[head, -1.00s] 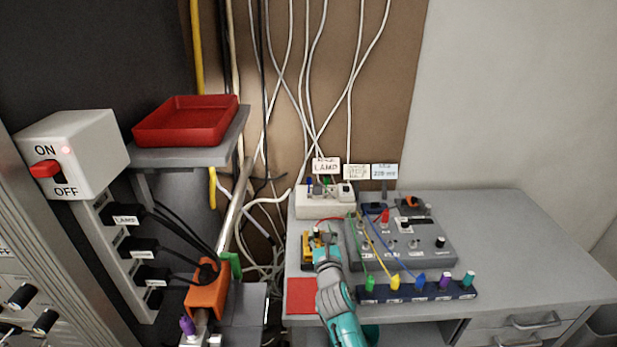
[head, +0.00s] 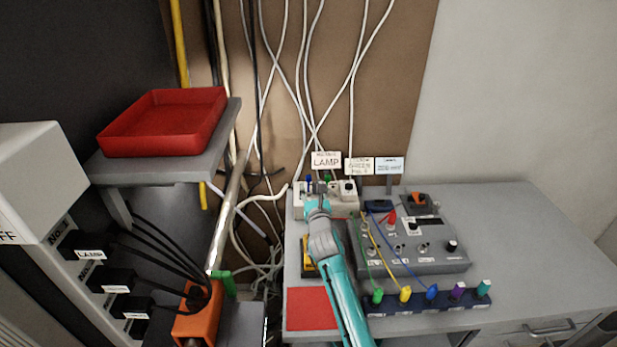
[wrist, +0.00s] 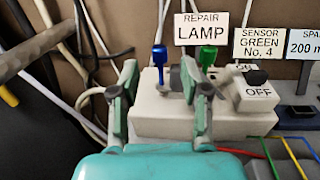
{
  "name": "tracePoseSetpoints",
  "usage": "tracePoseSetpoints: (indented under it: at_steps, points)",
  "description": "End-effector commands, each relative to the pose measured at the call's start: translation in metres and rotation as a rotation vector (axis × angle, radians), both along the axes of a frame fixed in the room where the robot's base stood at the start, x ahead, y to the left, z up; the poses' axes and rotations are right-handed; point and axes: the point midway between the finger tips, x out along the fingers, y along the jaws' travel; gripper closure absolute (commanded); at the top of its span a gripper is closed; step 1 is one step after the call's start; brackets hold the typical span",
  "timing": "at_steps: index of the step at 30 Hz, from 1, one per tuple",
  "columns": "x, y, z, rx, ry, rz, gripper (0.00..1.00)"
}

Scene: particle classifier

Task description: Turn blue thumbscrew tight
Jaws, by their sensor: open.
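The blue thumbscrew (wrist: 159,58) stands upright at the left of the white terminal box (wrist: 150,122), under the REPAIR LAMP sign (wrist: 202,29). It also shows in the head view (head: 309,182), small. A green thumbscrew (wrist: 208,57) stands to its right, with a dark grey cylinder (wrist: 176,78) between them. My gripper (wrist: 160,75) is open and empty, pointing at the box. In the wrist view its fingers lie on either side of the blue thumbscrew, the right one partly over the cylinder. I cannot tell the remaining distance; no contact is visible.
A black OFF knob (wrist: 257,77) is on the right of the box. A grey control panel (head: 440,262) with coloured wires stands right of my arm, and a blue strip with several coloured plugs (head: 390,303) in front. A red tray (head: 165,125) is at left.

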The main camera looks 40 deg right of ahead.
Motion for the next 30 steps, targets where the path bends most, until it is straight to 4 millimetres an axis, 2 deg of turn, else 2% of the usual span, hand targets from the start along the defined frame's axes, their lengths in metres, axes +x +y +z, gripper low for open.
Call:
tracePoseSetpoints:
  at_steps: [6, 12, 25, 30]
  points:
    - [0.034, -0.018, 0.001, 0.0, 0.0, 0.0, 0.54]
    - [0.052, -0.028, 0.0, 0.0, 0.0, -0.001, 0.54]
    - [0.059, -0.031, 0.0, 0.0, -0.001, 0.0, 0.54]
    - [0.059, -0.031, 0.0, 0.0, 0.0, 0.0, 0.96]
